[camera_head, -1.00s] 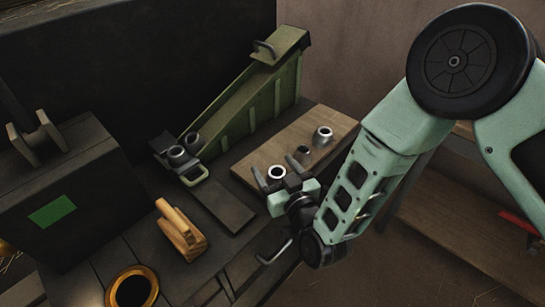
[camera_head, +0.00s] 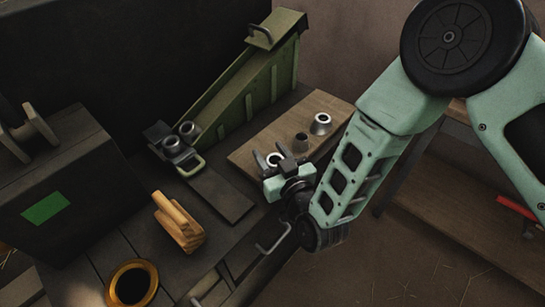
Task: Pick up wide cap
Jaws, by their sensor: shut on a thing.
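Three metal caps stand on a wooden board. The near cap (camera_head: 275,159), with a bright rim and dark hole, is between the fingers of my gripper (camera_head: 274,158). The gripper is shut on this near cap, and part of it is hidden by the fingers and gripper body. A small dark cap (camera_head: 301,143) stands behind it, clear of the gripper. A flared, light cap (camera_head: 321,123) stands farthest back. I cannot tell for sure which of these is the wide cap.
The wooden board (camera_head: 243,158) lies on a dark bench. A green sloped frame (camera_head: 235,95) stands behind, with two metal rings (camera_head: 178,136) at its low end. A wooden block (camera_head: 177,222) and a gold-rimmed ring (camera_head: 133,284) lie front left. A dark case (camera_head: 75,180) stands left.

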